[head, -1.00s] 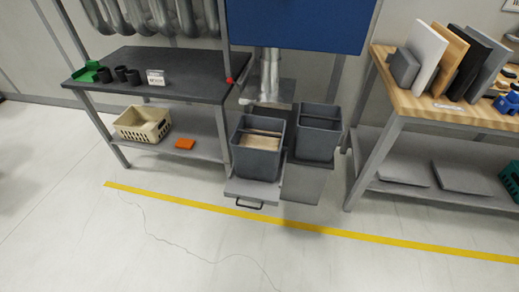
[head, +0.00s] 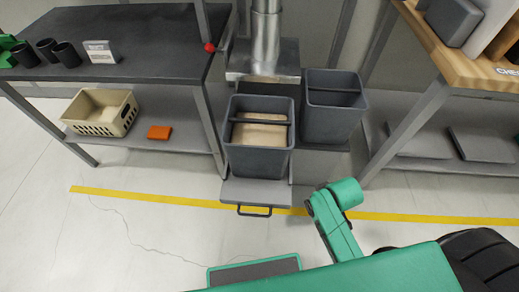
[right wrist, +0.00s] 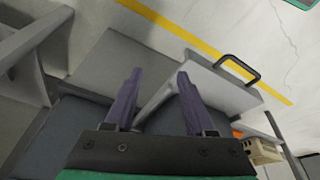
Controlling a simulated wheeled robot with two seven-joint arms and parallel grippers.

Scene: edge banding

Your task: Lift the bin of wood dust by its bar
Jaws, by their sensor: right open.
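The grey bin of wood dust (head: 258,160) stands upright on a pulled-out tray (head: 255,192) with a black handle. Pale dust (head: 260,135) lies inside it, and a dark bar (head: 259,123) spans its top. My right gripper (right wrist: 157,78) shows in the right wrist view, open, with nothing between its two purple fingers. In that view the tray (right wrist: 222,88) and its handle lie beyond the fingers. A dark bin surface lies below and behind the gripper, but I cannot tell which bin. In the head view my right arm is at lower right; its fingers cannot be made out. My left gripper is out of view.
An empty-looking second grey bin (head: 333,110) stands just right of the dust bin. A metal duct (head: 265,40) comes down behind. A dark table (head: 130,45) is at left, a wooden bench (head: 460,65) at right. The floor in front is clear, with a yellow line.

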